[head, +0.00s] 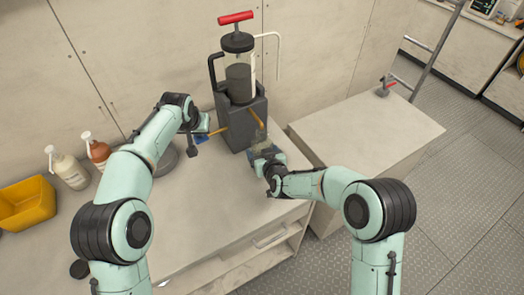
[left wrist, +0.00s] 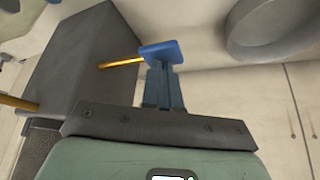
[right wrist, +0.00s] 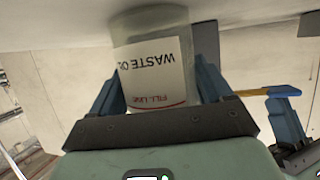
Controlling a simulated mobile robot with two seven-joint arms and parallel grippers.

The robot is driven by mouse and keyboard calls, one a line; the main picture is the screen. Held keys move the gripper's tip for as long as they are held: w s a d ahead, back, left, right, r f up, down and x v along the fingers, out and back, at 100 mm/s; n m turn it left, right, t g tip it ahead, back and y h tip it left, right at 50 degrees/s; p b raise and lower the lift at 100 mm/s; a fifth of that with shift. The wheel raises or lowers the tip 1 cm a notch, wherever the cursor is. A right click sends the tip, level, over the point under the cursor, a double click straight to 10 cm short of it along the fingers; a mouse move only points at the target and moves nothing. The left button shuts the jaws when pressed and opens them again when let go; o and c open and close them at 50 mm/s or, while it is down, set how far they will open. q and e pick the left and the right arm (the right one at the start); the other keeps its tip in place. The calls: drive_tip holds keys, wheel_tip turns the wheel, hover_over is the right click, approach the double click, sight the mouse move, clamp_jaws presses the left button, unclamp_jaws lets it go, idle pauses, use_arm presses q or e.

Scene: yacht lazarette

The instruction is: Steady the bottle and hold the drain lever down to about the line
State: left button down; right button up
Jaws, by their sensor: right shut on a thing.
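The clear bottle (right wrist: 150,30) stands on the counter under the brass spout (head: 257,117). Its white label (right wrist: 157,75) reads "WASTE O…" and "FILL LINE" at a red line, upside down in the right wrist view. My right gripper (head: 262,148) is shut around the bottle, one blue finger on each side. The liquid level inside cannot be made out. The drain lever is a brass rod (left wrist: 122,63) with a blue end pad (left wrist: 161,50), from the dark pump base (head: 238,118). My left gripper (left wrist: 164,72) is shut, fingertips at the pad; contact is unclear.
The pump's clear cylinder (head: 240,82) holds dark liquid under a red T-handle (head: 236,18). Two pump bottles (head: 68,170) (head: 97,150) and a yellow bin (head: 27,203) stand at left. A grey round dish (head: 163,158) lies behind my left arm.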

use_arm(q)
drive_tip(key=shift+f, duration=1.15)
idle(6.8)
